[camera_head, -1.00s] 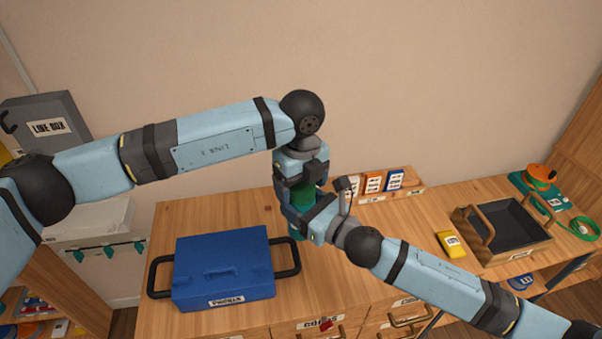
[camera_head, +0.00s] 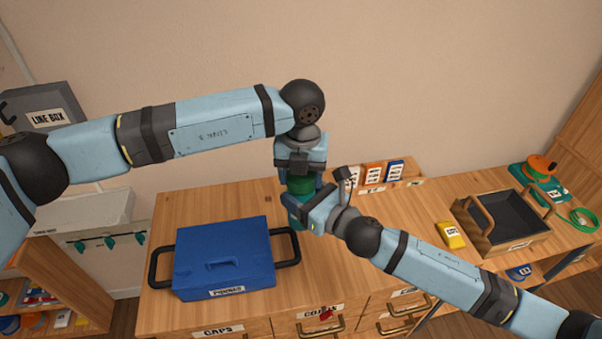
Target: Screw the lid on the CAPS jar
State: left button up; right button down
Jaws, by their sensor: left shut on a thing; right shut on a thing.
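The jar (camera_head: 296,220) is a teal-green container standing upright at the back middle of the wooden counter, partly hidden by my grippers. The darker green lid (camera_head: 299,186) sits at its top. My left gripper (camera_head: 300,184) points straight down from above and is shut on the lid, with a finger on each side. My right gripper (camera_head: 306,212) comes in from the right and is shut on the jar's body below the lid. The jar's own label does not show, and I cannot see how tightly lid and jar meet.
A blue case (camera_head: 224,262) with black handles lies left of the jar. Orange and blue card boxes (camera_head: 373,173) stand behind, right. A yellow pack (camera_head: 450,235) and a dark wood-framed tray (camera_head: 510,216) are farther right. A drawer labelled CAPS (camera_head: 218,331) is at the front.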

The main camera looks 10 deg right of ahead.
pick_arm(q)
jog(key=m, duration=0.6)
jog(key=shift+m, duration=0.4)
jog(key=m, duration=1.4)
jog(key=shift+f, duration=0.1)
jog(key=o, duration=1)
jog(key=shift+r, duration=2.35)
